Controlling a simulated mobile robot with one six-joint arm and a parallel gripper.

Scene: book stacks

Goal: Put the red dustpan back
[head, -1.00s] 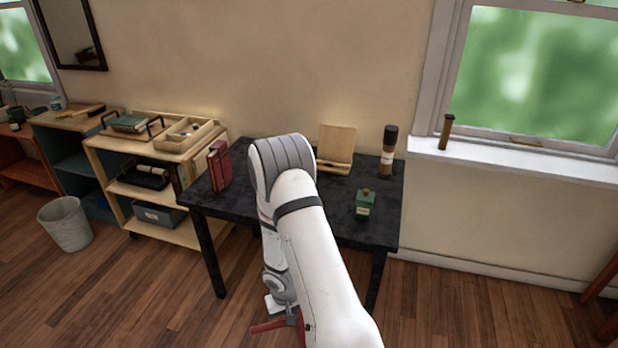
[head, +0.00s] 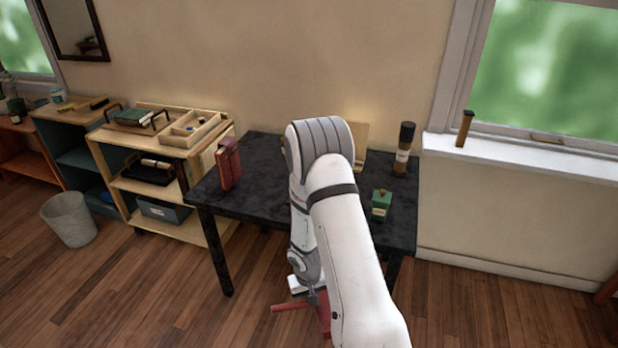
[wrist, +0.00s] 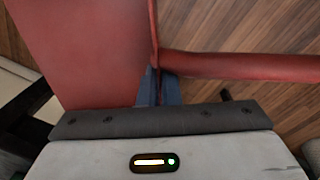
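The red dustpan (head: 324,312) hangs low in front of the dark table in the head view, partly hidden behind my arm. Its handle (head: 290,307) sticks out to the left. In the wrist view the dustpan's broad red pan (wrist: 85,50) fills the upper left and its handle (wrist: 240,66) runs to the right. My gripper (wrist: 158,82) is shut on the dustpan where pan and handle meet. In the head view my gripper is mostly hidden by my arm.
The dark table (head: 265,180) holds a red book (head: 229,164), a green bottle (head: 381,205), a dark jar (head: 403,148) and a wooden stand (head: 360,140). A light wood shelf (head: 185,228) and a grey wastebasket (head: 70,220) stand left. The floor in front is open.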

